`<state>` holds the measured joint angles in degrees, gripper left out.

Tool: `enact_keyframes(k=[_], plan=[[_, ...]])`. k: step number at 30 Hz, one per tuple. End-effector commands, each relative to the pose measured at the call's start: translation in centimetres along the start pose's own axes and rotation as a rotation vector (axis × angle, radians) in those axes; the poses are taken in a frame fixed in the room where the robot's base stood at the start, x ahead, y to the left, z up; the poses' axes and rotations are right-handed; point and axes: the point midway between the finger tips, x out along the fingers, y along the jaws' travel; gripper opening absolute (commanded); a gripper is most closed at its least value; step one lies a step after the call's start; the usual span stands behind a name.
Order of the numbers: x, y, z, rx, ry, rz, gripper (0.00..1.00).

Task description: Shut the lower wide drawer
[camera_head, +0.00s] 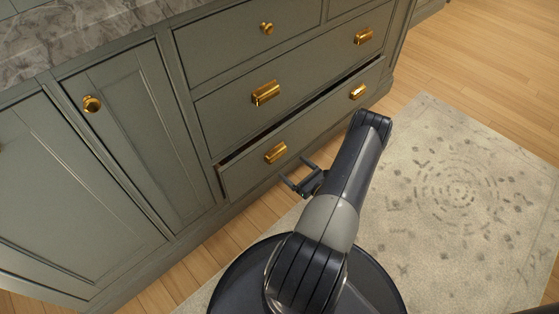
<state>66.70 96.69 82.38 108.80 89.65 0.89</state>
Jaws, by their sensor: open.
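The lower wide drawer (310,132) is the bottom grey-green drawer with two brass cup handles, the left handle (276,152) and the right handle (357,91). It stands slightly open; a dark gap shows along its top edge. My gripper (298,172) is in front of the drawer's lower left part, below the left handle. Its two thin dark fingers are spread and hold nothing. It looks close to the drawer front, but I cannot tell if it touches.
Above is a shut wide drawer (300,78) with two brass cup handles. Cabinet doors (140,135) are at the left under a stone countertop (80,38). A pale patterned rug (440,210) lies on the wooden floor (480,60) at the right, clear of objects.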

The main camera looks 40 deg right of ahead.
Motion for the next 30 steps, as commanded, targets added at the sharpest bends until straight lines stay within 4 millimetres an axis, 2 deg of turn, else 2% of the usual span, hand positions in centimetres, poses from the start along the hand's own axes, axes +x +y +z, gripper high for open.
enact_keyframes(k=[4, 12, 24, 30], plan=[[2.8, 0.1, -0.2, -0.002, -0.002, 0.004, 1.00], [6.1, 0.0, -0.1, -0.002, -0.001, 0.001, 1.00], [6.7, 0.0, 0.1, 0.000, -0.001, 0.000, 0.99], [6.7, 0.0, 0.1, 0.000, -0.001, 0.000, 0.83]])
